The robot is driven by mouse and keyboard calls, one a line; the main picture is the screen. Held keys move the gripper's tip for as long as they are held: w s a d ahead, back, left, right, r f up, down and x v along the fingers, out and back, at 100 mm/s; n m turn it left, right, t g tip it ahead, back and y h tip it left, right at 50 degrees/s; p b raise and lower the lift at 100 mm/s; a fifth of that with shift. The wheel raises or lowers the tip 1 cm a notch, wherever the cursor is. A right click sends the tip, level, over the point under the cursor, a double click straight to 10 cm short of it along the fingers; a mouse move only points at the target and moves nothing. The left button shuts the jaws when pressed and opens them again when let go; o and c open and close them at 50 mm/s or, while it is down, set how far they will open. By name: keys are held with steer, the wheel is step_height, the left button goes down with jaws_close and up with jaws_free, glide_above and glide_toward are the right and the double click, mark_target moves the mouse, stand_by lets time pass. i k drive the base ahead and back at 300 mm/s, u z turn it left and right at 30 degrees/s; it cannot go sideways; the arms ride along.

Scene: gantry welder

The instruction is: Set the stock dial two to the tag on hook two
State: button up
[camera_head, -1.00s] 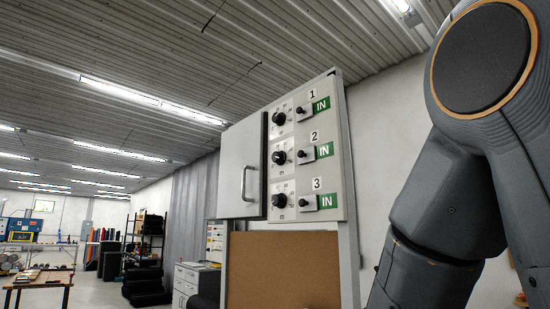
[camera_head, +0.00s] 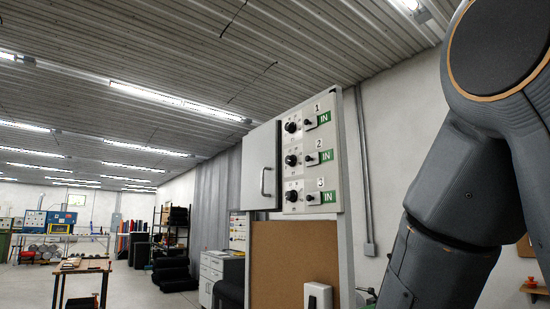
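A pale panel (camera_head: 333,184) on a post frame carries three black dials in a column, each beside a small switch and a green "IN" label. Dial two (camera_head: 291,160) is the middle one, beside the number 2; its scale marks are too small to read. Dial one (camera_head: 291,127) is above it and dial three (camera_head: 292,196) below. A grey door with a handle (camera_head: 265,182) stands at the panel's left. My gripper is out of view; only my dark arm shows at right.
A brown board (camera_head: 278,262) fills the frame under the panel, with a white switch box (camera_head: 318,296) at its lower right. Drawers (camera_head: 212,275) and black shelving (camera_head: 176,238) stand behind at left. A wooden table (camera_head: 84,270) is at far left, with open floor between.

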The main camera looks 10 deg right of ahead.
mark_target(291, 160)
steer(key=u, duration=1.15)
steer(key=i, duration=0.75)
steer(key=z, duration=0.05)
